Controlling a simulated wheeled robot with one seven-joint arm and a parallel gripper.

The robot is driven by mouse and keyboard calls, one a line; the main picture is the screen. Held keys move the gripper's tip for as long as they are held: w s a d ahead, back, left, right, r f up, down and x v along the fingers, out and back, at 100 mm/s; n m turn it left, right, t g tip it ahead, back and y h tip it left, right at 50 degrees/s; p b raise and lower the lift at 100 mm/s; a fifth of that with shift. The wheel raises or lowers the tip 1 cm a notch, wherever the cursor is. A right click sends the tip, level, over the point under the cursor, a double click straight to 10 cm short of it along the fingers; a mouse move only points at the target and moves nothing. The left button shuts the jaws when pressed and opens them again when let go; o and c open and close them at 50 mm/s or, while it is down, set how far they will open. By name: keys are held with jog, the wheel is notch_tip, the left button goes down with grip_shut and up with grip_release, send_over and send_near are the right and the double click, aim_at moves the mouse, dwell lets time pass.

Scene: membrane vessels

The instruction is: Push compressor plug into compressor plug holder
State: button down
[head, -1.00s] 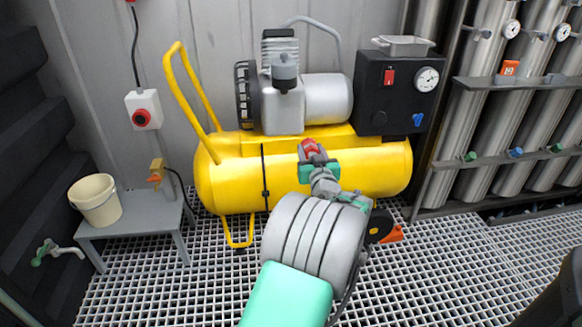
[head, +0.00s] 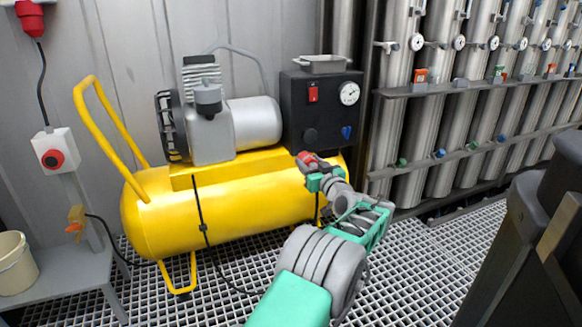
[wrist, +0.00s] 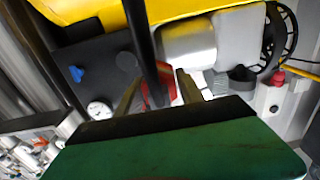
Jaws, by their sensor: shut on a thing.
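My gripper (head: 311,168) is in front of the right end of the yellow compressor tank in the head view. It is shut on a red plug (head: 304,157). The wrist view shows the red plug (wrist: 159,93) between the two fingers, with a dark cable-like bar running up from it. No holder can be made out for certain. A white wall box with a round red face (head: 52,158) is at left, and a yellow-orange fitting (head: 76,222) with a black cable is below it. The plug is well apart from both.
The compressor (head: 225,210) stands on the floor grating, with a black control panel (head: 322,118) above its right end. A grey bench (head: 75,272) with a bucket (head: 14,262) is at lower left. Gas cylinders (head: 430,180) line the right. Open grating lies in front.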

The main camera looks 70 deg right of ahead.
jog(key=s+d, duration=0.6)
jog(key=s, duration=0.1)
jog(key=shift+s+d+f, duration=0.25)
jog(key=shift+d, duration=0.05)
jog(key=shift+w, duration=0.1)
